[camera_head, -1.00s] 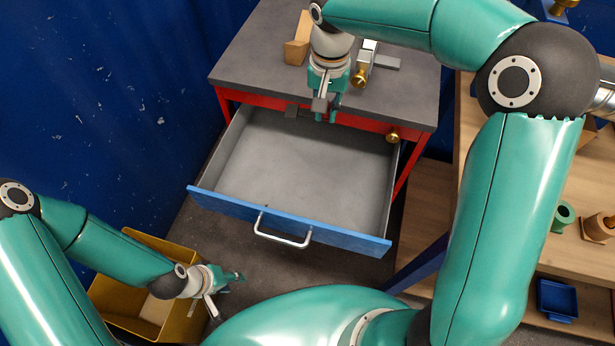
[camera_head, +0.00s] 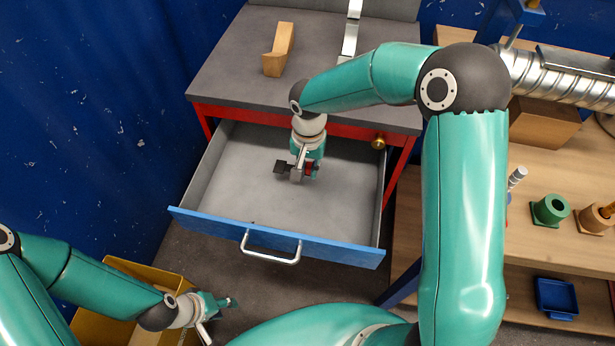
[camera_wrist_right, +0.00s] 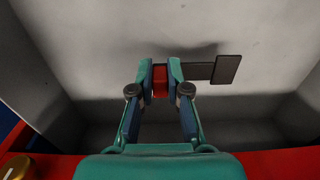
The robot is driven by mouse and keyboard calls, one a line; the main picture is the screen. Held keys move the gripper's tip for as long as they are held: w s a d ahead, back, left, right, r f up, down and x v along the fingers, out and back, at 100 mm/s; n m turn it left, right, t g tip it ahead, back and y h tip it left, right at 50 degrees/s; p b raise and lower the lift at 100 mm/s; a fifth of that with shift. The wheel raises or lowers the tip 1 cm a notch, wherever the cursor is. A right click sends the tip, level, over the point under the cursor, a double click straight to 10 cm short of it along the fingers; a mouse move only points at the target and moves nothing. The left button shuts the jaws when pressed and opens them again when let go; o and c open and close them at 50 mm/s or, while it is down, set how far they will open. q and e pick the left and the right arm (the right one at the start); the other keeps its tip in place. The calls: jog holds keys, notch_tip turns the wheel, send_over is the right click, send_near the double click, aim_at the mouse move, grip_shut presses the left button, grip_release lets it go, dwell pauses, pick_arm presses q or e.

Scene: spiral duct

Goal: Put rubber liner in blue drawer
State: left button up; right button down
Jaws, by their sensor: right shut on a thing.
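The blue drawer (camera_head: 335,252) is pulled open under the grey-topped bench, with its silver handle towards me. Its grey inside looks empty apart from what my gripper holds. My right gripper (camera_head: 303,174) is down over the drawer's interior. It is shut on the rubber liner, a dark flat piece (camera_head: 281,167) with a red part between the fingers. In the right wrist view, the dark end of the liner (camera_wrist_right: 228,69) sticks out right of the fingers (camera_wrist_right: 160,80). I cannot tell whether it touches the drawer floor. My left gripper (camera_head: 222,303) is at lower left, beside the yellow bin; its fingers are unclear.
A wooden block (camera_head: 278,52) stands on the bench top (camera_head: 235,70). A brass knob (camera_head: 378,143) is on the red frame at the drawer's right. The yellow bin (camera_head: 125,268) is at lower left. Right shelves hold a green cylinder (camera_head: 551,208) and a blue tray (camera_head: 556,297).

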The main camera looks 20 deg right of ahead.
jog(key=shift+f, duration=2.2)
jog(key=shift+f, duration=0.15)
jog(key=c, duration=1.1)
grip_release()
jog(key=shift+c, duration=0.2)
jog(key=shift+r, duration=0.2)
notch_tip(320, 180, up, 12)
